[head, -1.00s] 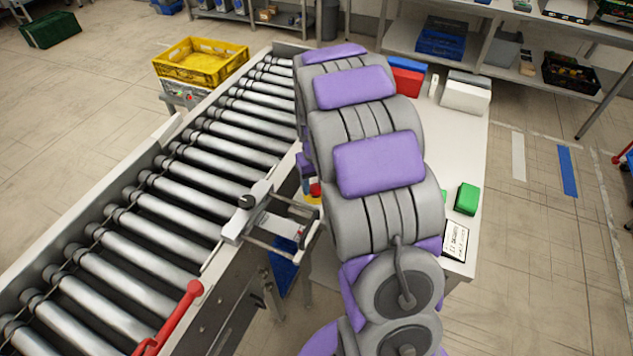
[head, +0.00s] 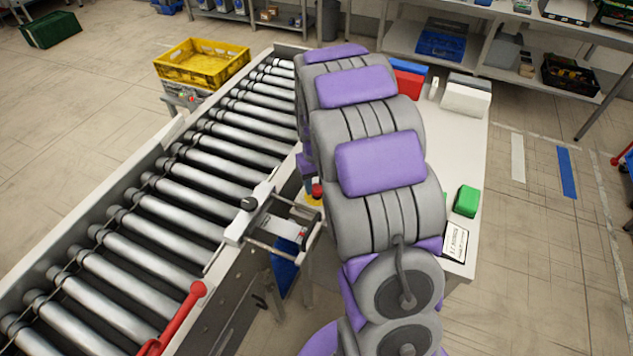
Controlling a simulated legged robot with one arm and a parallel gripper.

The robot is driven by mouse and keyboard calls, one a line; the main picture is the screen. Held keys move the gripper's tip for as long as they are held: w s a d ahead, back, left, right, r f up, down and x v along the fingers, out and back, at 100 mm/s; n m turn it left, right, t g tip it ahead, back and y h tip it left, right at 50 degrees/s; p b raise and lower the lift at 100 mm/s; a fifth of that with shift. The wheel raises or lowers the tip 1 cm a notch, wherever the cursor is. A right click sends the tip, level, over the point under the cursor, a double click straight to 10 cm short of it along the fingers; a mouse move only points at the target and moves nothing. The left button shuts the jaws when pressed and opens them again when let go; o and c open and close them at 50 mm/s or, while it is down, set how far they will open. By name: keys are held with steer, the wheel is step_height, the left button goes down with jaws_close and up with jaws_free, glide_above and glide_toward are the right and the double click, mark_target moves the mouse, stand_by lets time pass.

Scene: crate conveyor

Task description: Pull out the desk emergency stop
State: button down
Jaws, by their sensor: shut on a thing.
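The desk emergency stop shows as a red button (head: 318,190) over a bit of yellow (head: 312,202) at the left edge of the white desk (head: 458,150), beside the conveyor. My arm covers part of it. A small purple part at my arm's end, my gripper (head: 306,170), shows just above and left of the red button. The gripper is shut on the emergency stop. Its fingertips are mostly hidden behind my arm, so their exact contact cannot be seen.
The roller conveyor (head: 165,205) runs along the left, with a red lever (head: 185,305) in front. A yellow crate (head: 200,62) stands beyond it. The desk holds a green block (head: 467,201), a label card (head: 455,243), a white box (head: 466,96) and a red box (head: 407,83).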

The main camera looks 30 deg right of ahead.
mark_target(317, 187)
steer(key=shift+r, duration=0.35)
steer(key=shift+f, duration=0.1)
steer(key=c, duration=0.6)
jaws_free()
step_height(317, 187, up, 17)
steer(key=p, duration=0.3)
